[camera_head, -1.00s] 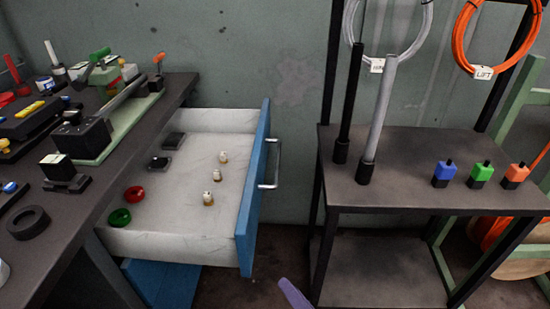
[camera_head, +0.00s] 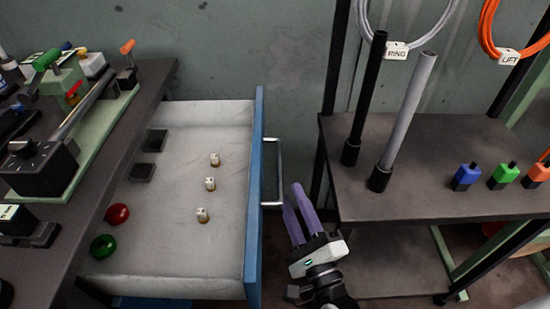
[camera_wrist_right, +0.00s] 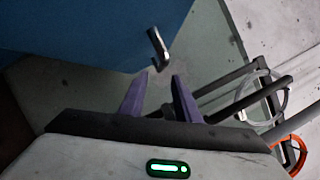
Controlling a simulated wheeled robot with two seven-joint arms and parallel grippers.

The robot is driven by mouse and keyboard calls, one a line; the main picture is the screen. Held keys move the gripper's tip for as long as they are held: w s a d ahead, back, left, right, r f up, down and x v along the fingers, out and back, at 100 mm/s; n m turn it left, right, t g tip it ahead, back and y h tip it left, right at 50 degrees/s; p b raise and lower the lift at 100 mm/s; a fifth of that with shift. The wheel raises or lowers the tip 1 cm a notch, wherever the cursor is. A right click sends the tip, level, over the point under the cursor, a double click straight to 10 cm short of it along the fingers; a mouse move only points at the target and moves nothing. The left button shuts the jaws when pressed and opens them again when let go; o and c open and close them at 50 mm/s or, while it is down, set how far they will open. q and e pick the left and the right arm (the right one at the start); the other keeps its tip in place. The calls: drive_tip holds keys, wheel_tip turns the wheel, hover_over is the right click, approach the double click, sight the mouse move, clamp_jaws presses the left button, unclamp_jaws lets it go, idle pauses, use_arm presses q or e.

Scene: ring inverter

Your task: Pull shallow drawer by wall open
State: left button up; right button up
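The shallow drawer (camera_head: 185,255) stands pulled out from under the dark bench, with its inside in view. Its blue front (camera_head: 256,190) faces right and carries a metal bar handle (camera_head: 278,172). My right gripper (camera_head: 297,200) is just to the right of the handle's lower end in the head view, with purple fingers apart and nothing between them. In the right wrist view the open fingers (camera_wrist_right: 160,98) point toward the handle (camera_wrist_right: 158,48), which lies ahead of the fingertips, apart from them, with the blue front (camera_wrist_right: 90,35) at upper left. My left gripper is not in view.
The drawer holds several small white parts (camera_head: 210,184), a red cap (camera_head: 117,214), a green cap (camera_head: 103,246) and dark square pieces (camera_head: 142,172). A dark shelf table (camera_head: 440,200) with upright rods (camera_head: 405,120) stands close to the right of my right gripper.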

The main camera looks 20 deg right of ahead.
sight(280, 167)
drive_tip(key=x, duration=0.9)
drive_tip(key=shift+s+r, duration=0.1)
clamp_jaws()
